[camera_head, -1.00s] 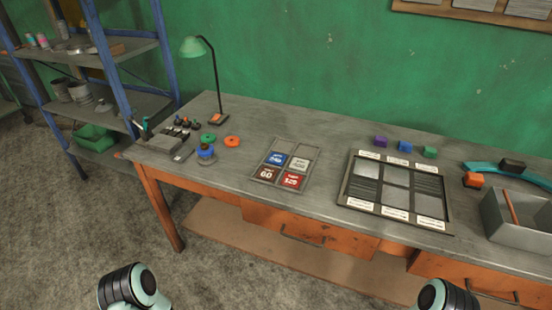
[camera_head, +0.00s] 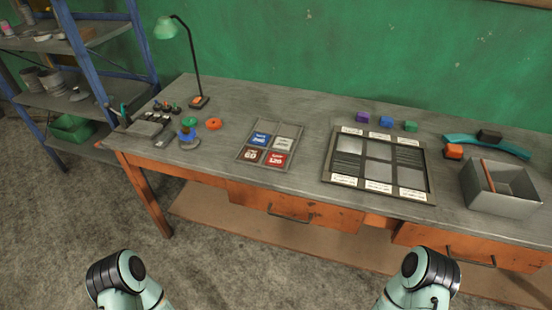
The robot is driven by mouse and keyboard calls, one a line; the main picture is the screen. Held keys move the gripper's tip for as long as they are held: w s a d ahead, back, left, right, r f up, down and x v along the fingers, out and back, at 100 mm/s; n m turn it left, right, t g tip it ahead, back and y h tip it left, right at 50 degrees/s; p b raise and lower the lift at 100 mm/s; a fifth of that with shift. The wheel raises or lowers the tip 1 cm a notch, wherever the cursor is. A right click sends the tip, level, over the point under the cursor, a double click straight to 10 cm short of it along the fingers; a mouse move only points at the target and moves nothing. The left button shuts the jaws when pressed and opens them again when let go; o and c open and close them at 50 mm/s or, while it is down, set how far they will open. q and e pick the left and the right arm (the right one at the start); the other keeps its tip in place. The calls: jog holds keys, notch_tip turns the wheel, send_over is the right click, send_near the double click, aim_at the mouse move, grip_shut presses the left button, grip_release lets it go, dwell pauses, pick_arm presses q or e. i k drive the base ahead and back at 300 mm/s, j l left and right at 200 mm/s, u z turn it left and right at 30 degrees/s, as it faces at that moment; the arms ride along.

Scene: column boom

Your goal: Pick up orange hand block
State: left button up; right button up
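A small orange block (camera_head: 453,151) sits on the right part of the workbench (camera_head: 215,160), at the left end of a teal curved piece (camera_head: 510,146). A black block (camera_head: 489,136) rests on or against that curved piece. Parts of my two arms show at the bottom left and bottom right edges, in front of the bench and well apart from the orange block. Neither gripper's fingers show in the picture. Nothing covers the orange block from this view.
A grey open box (camera_head: 500,201) with a reddish stick stands right of the block. A framed panel tray (camera_head: 327,160) lies to its left, with purple (camera_head: 362,117), blue (camera_head: 386,121) and green (camera_head: 410,126) blocks behind.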

aim_at(451, 152)
jog(key=z, duration=1.45)
jog(key=l, duration=0.55)
jog(key=i+l+z, duration=0.1)
jog(key=l, duration=0.45)
